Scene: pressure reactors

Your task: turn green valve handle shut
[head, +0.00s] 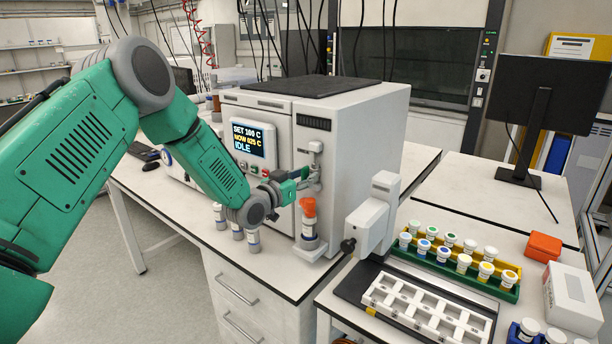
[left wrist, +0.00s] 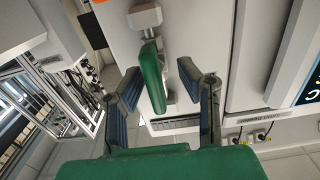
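The green valve handle (left wrist: 152,78) is a rounded bar on a grey metal fitting on the white reactor's face. In the left wrist view it lies between the two fingers of my left gripper (left wrist: 160,73), which are spread apart with a gap on the right side. The left finger is close to the handle; I cannot tell whether they touch. In the head view my left gripper (head: 292,181) is at the reactor's front, and the handle (head: 304,173) is small and partly hidden by it. My right gripper is not in view.
The white reactor (head: 366,140) has a display reading SET 100 C, NOW 025 C, IDLE. An orange-capped bottle (head: 309,224) stands below the valve. Small vials (head: 220,216) stand beneath my left arm. A white device (head: 375,218), a vial rack (head: 450,270) and a white tray (head: 425,312) stand at right.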

